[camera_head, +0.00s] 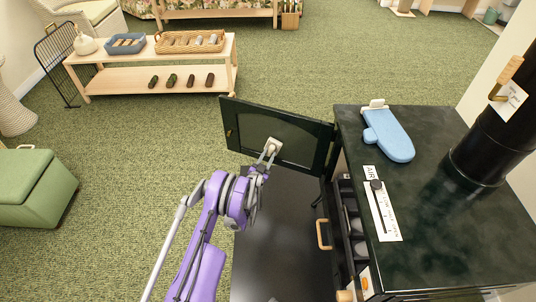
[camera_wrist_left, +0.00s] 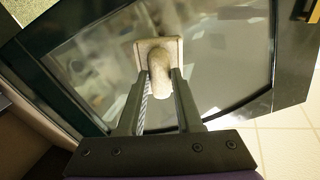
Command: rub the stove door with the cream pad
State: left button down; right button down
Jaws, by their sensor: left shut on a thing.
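The stove door (camera_head: 302,147) stands open, a dark green frame around a glass pane. It fills much of the left wrist view (camera_wrist_left: 225,62), where the glass looks hazy with brownish smudges. The cream pad (camera_head: 274,144) lies flat against or very close to the glass; I cannot tell firm contact. In the left wrist view the pad (camera_wrist_left: 143,47) shows a square plate with a rounded grip. My left gripper (camera_head: 267,160) is shut on that grip, its fingers (camera_wrist_left: 160,88) on either side. My right gripper is in neither view.
The stove top (camera_head: 440,220) bears a blue oven mitt (camera_head: 390,135), an air slider with a label (camera_head: 381,208) and a black flue pipe (camera_head: 490,135). A low wooden bench (camera_head: 150,78) holds baskets at the back left. A green ottoman (camera_head: 30,185) stands left. Carpet between is clear.

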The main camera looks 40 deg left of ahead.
pick_arm(q)
jog(key=shift+p+v, duration=0.7)
jog(key=shift+v, duration=1.95)
jog(key=shift+s, duration=0.1)
jog(key=v, duration=0.3)
jog(key=shift+a+r, duration=0.1)
